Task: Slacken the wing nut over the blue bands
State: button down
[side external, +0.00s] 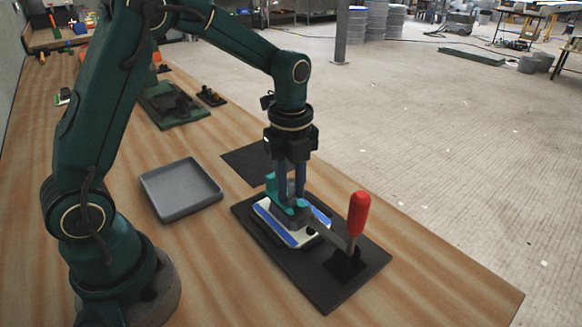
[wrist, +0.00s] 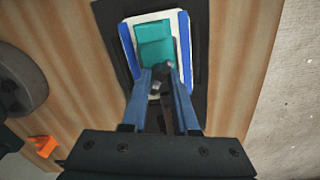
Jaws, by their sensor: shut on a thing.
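A pale mould piece with blue bands (side external: 274,226) along its long edges lies on a black base plate (side external: 330,288). The blue bands also show on both sides in the wrist view (wrist: 186,48). A teal block (wrist: 155,40) sits between the bands. My gripper (side external: 291,203) points straight down over the middle of the piece. In the wrist view my gripper (wrist: 162,76) has its blue-grey fingertips closed around a small dark part, which looks like the wing nut (wrist: 162,68). The fingers hide much of it, and its wings are not clear.
A clamp lever with an upright red handle (side external: 359,214) stands on the plate close right of my gripper. An empty grey tray (side external: 181,187) lies to the left. A dark mat (side external: 246,162) and a green fixture (side external: 170,106) lie farther back. The table's right edge is near.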

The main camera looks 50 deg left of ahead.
jog(key=n, duration=0.5)
jog(key=shift+n, duration=0.3)
jog(key=n, duration=3.4)
jog(key=shift+n, duration=0.4)
